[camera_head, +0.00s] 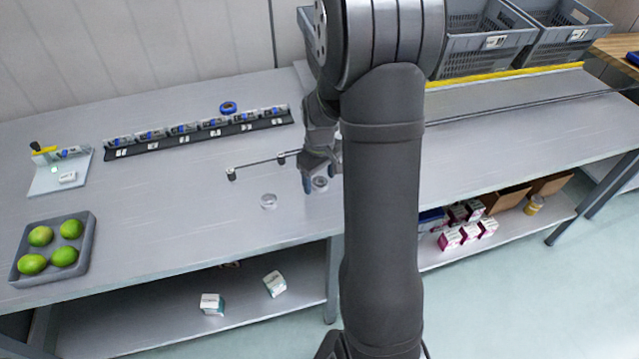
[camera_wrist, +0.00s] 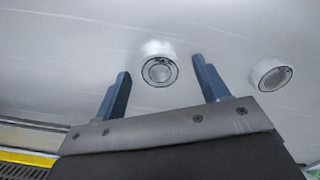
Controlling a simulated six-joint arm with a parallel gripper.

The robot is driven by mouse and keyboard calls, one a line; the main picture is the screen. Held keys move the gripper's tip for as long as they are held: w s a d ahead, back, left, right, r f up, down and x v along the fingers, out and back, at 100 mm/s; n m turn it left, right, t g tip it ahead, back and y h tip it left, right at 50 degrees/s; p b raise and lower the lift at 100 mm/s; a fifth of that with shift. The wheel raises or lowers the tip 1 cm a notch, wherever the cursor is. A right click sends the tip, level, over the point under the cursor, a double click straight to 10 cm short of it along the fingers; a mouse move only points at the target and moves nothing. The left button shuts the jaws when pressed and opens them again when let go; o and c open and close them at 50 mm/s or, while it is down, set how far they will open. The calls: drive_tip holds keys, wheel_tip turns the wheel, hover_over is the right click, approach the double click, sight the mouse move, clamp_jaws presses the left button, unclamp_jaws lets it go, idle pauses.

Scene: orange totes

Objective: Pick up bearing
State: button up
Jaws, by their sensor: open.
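Two small silvery ring bearings lie on the grey table near its front edge. One bearing (camera_head: 320,183) is right at my gripper (camera_head: 318,178); in the wrist view this bearing (camera_wrist: 159,71) shows between and just past the blue fingertips (camera_wrist: 161,66). My gripper is open, pointing down, with a gap on both sides of it and nothing held. The other bearing (camera_head: 269,201) lies apart to the left in the head view; in the wrist view it sits outside the right finger (camera_wrist: 270,74). My arm hides part of the table to the right.
A thin rod with small posts (camera_head: 262,162) stands just behind the bearings. A tray of green fruit (camera_head: 53,247) is at left. Grey totes (camera_head: 478,52) stand back right.

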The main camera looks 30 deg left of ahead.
drive_tip(key=shift+f, duration=0.15)
drive_tip(key=c, duration=1.1)
